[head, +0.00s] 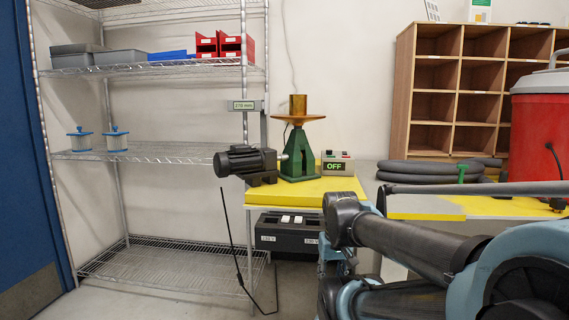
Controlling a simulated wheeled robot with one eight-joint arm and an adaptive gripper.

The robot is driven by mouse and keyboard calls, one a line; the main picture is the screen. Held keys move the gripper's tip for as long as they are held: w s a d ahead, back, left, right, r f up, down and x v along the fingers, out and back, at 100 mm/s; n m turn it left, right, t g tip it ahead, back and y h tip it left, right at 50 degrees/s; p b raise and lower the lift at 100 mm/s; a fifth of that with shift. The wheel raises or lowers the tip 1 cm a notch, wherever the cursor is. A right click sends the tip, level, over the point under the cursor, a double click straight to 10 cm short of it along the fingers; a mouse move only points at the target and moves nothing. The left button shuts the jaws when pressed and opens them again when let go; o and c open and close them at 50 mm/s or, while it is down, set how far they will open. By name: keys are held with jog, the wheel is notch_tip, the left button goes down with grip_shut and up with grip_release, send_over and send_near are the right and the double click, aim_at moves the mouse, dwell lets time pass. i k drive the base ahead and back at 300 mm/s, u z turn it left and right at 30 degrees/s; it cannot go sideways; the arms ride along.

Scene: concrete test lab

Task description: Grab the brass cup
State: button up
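The brass cup (298,104) is a small upright cylinder in the head view. It stands on a flat round brass-coloured disc (298,118), which tops a green tapered pedestal (299,158). The pedestal stands on a yellow-topped bench (300,196). Nothing is touching the cup, and its inside cannot be seen. My dark and light-blue arm fills the lower right of the view, in front of the bench. I cannot make out my gripper in this view.
A black motor (246,164) sits left of the pedestal, a control box reading OFF (337,163) right. A small display (246,105) stands behind. Wire shelving (150,155) is at left. Coiled dark hose (430,172) and a red cooler (538,130) are at right.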

aim_at(298, 103)
jog(key=i, duration=0.35)
jog(key=z, duration=0.75)
